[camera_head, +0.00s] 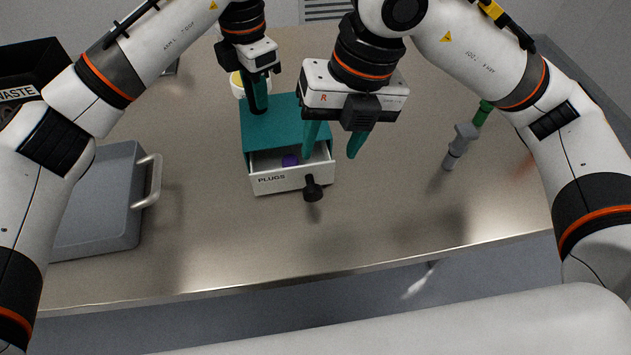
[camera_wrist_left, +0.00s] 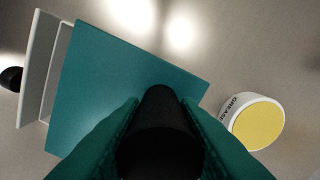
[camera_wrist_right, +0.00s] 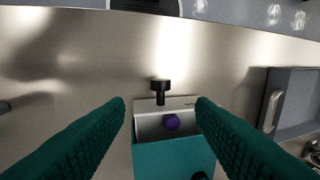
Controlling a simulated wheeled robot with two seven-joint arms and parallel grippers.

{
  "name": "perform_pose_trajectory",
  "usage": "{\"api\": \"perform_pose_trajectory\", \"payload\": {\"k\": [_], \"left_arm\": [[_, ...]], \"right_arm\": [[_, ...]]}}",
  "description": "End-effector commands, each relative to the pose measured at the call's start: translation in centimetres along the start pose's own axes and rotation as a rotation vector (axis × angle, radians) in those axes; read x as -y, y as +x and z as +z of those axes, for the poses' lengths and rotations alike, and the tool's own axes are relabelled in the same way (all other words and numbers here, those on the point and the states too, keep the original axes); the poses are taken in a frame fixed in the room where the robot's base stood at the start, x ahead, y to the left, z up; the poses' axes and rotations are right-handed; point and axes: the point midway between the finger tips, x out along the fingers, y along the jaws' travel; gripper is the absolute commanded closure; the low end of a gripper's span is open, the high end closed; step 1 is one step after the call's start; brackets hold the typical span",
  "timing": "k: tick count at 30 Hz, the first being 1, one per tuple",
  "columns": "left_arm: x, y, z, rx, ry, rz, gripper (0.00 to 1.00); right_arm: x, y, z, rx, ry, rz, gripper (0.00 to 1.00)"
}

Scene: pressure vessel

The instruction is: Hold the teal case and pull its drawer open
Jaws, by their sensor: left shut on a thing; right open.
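The teal case (camera_head: 268,132) stands on the table. Its white drawer (camera_head: 288,181), labelled PLUGS, is partly open toward me, with a purple object (camera_head: 290,160) inside. A black knob (camera_head: 313,188) sticks out of the drawer front. My left gripper (camera_head: 259,106) is shut on the black post (camera_wrist_left: 160,125) on top of the case. My right gripper (camera_head: 331,155) is open and empty above the drawer's right side; its fingers are apart from the knob. The right wrist view shows the knob (camera_wrist_right: 160,87) beyond and between the fingertips.
A grease tub (camera_wrist_left: 258,125) with a yellow top stands behind the case. A grey box (camera_head: 95,205) with a handle is at left, and a black waste bin (camera_head: 30,65) behind it. The table before the drawer is clear.

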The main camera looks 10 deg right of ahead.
Motion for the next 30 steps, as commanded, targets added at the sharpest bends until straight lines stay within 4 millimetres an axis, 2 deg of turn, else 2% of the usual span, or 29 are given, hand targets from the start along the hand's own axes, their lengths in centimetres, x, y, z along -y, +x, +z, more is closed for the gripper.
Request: {"api": "perform_pose_trajectory", "payload": {"k": [9, 15, 20, 28, 30], "left_arm": [[0.0, 0.0, 0.0, 0.001, 0.001, 0.001, 1.00], [0.0, 0.0, 0.0, 0.001, 0.001, 0.001, 1.00], [0.0, 0.0, 0.0, 0.001, 0.001, 0.001, 1.00], [0.0, 0.0, 0.0, 0.001, 0.001, 0.001, 1.00], [0.0, 0.1, 0.0, 0.001, 0.001, 0.001, 1.00]], "right_arm": [[0.0, 6.5, 0.2, 0.007, 0.000, -0.002, 0.50], [0.0, 9.3, 0.1, 0.005, 0.000, -0.003, 0.50], [0.0, 10.2, 0.1, 0.003, 0.000, -0.004, 0.50], [0.1, 10.3, 0.1, 0.002, -0.001, -0.004, 0.50], [0.1, 10.3, 0.1, 0.002, -0.001, -0.004, 0.60]]}}
